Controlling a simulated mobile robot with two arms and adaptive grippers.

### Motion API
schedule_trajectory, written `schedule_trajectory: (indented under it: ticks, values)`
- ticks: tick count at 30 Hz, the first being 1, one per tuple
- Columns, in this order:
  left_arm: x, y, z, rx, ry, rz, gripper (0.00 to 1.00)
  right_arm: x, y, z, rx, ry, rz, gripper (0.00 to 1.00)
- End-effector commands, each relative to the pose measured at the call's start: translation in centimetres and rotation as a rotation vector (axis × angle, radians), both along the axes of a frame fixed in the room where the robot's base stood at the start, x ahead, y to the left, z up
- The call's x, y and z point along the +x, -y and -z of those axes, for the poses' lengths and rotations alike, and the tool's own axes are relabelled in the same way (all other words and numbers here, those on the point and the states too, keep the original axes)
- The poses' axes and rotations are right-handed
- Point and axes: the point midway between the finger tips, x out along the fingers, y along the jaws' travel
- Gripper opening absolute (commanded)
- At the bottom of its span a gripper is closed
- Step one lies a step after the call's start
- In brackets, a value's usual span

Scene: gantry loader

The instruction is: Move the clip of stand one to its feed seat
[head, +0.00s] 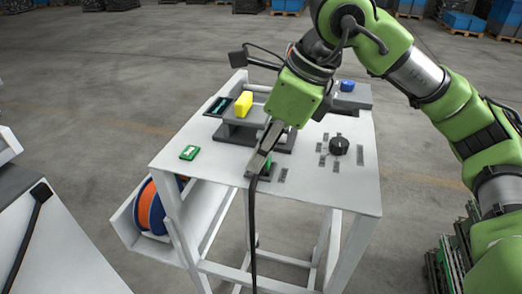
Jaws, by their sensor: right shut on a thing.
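The stand (340,188) is a white frame with a pale top plate. My right gripper (259,163) comes down over the plate's front middle, its fingers shut on what appears to be the clip. The fingers hide most of it. A black cable (253,225) hangs from there past the plate's front edge. I cannot tell which small dark fitting on the plate is the feed seat. My left gripper is not in view.
A black round knob (339,145) with small grey plates around it stands on the right. A yellow block (243,104), a green tile (189,152) and a blue knob (347,86) are also on top. An orange and blue reel (152,207) sits lower left.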

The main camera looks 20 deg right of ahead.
Motion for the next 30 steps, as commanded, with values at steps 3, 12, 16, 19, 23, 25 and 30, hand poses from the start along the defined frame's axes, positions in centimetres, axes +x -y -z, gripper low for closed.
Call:
schedule_trajectory:
  ticks: [3,12,16,19,23,25,30]
  values:
    - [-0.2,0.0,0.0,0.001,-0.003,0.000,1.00,0.0,0.0,-0.1,0.000,0.000,0.000,0.00]
    - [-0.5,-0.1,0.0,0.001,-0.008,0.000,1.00,0.0,0.0,0.0,0.000,0.000,0.000,0.40]
    - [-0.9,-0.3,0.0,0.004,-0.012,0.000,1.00,0.0,0.0,-0.1,0.000,0.000,0.000,0.40]
    - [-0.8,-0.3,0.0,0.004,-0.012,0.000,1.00,-0.1,0.2,-0.6,0.001,0.002,0.000,0.40]
    - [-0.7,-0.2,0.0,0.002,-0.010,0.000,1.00,-0.4,0.8,-2.5,0.002,0.005,0.001,0.40]
    - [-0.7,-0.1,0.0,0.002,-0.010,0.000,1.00,-0.8,1.2,-3.8,0.002,0.005,0.001,0.40]
    - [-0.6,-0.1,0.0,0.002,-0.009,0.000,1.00,-1.6,2.4,-7.3,0.002,0.003,0.002,0.40]
